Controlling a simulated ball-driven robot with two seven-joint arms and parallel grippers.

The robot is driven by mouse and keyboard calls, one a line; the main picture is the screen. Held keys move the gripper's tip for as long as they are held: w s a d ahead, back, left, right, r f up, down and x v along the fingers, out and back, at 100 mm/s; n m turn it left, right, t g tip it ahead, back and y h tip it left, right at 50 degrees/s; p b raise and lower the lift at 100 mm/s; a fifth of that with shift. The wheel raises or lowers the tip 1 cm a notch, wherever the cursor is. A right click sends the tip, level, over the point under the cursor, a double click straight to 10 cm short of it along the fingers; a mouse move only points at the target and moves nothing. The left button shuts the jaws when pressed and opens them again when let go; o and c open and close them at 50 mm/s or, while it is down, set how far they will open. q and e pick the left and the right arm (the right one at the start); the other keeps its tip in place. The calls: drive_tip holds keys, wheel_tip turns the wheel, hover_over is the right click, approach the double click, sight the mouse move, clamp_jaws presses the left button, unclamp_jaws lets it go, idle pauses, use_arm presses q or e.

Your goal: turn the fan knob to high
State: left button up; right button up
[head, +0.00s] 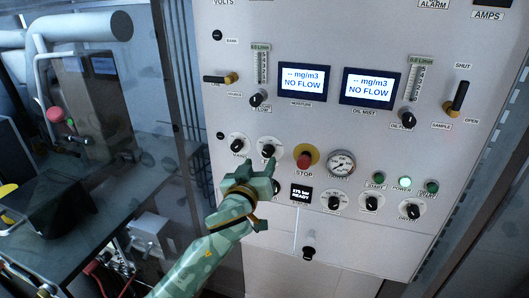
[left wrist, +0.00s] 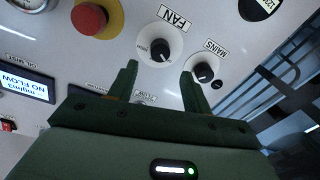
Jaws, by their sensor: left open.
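The fan knob (left wrist: 160,50) is a black knob on a round white plate, under a FAN label, in the left wrist view. It also shows in the head view (head: 268,149) on the light panel (head: 300,225). I cannot read its setting. My left gripper (left wrist: 160,68) is open and empty, and its green fingers point at the panel. The fan knob appears just past the fingertips, in the gap between them and nearer the left finger. In the head view the left gripper (head: 258,168) is just below the knob, apparently not gripping it. My right gripper is out of view.
The mains knob (left wrist: 203,73) is close beside the right finger in the left wrist view. A red stop button (head: 304,160) on a yellow ring and a gauge (head: 341,163) are right of the fan knob. A dark bench (head: 110,185) stands at left.

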sight(267, 152)
use_arm(q)
drive_tip(key=x, duration=0.4)
drive_tip(key=shift+w+d, duration=0.15)
drive_tip(key=shift+d, duration=0.1)
drive_tip(key=shift+w, duration=0.45)
drive_tip(key=c, duration=1)
